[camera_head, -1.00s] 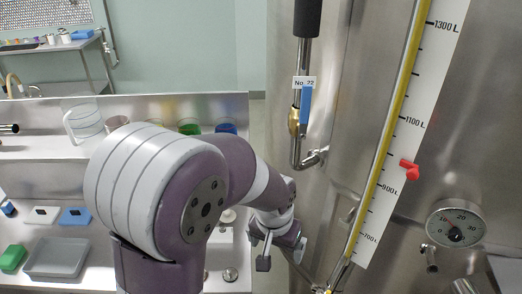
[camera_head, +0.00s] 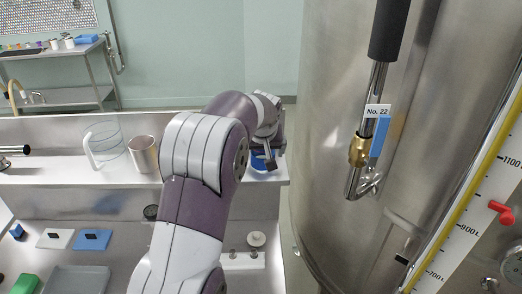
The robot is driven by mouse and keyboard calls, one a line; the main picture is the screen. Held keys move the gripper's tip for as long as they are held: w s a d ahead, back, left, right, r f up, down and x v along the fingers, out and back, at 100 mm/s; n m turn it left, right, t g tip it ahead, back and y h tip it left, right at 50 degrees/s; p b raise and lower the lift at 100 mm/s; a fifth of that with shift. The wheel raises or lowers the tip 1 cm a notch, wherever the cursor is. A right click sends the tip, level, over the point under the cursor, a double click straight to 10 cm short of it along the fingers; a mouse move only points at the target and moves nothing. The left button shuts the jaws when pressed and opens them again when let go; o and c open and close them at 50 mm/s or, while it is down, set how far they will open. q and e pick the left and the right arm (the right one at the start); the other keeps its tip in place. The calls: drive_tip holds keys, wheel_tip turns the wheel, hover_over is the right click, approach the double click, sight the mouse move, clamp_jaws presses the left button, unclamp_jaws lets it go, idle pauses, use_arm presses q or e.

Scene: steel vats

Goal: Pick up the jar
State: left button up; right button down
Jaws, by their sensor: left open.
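My left gripper (camera_head: 271,152) is open at the far right end of the white shelf. A blue container (camera_head: 258,163) stands there, partly hidden behind the gripper; I cannot tell whether the two touch. I cannot tell which vessel is the jar. My left arm covers the middle of the shelf. My right gripper is out of view.
A large steel vat (camera_head: 335,130) fills the right side, with a valve pipe (camera_head: 357,152) and a yellow level gauge (camera_head: 478,195).

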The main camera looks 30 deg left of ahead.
use_arm(q)
drive_tip(key=shift+w+f, duration=0.25)
drive_tip(key=shift+f, duration=0.1)
drive_tip(key=shift+w+d+f, duration=0.15)
drive_tip(key=shift+w+f, duration=0.2)
drive_tip(key=shift+s, duration=0.1)
drive_tip(key=c, duration=1)
drive_tip(key=shift+r, duration=0.1)
drive_tip(key=shift+c, duration=0.7)
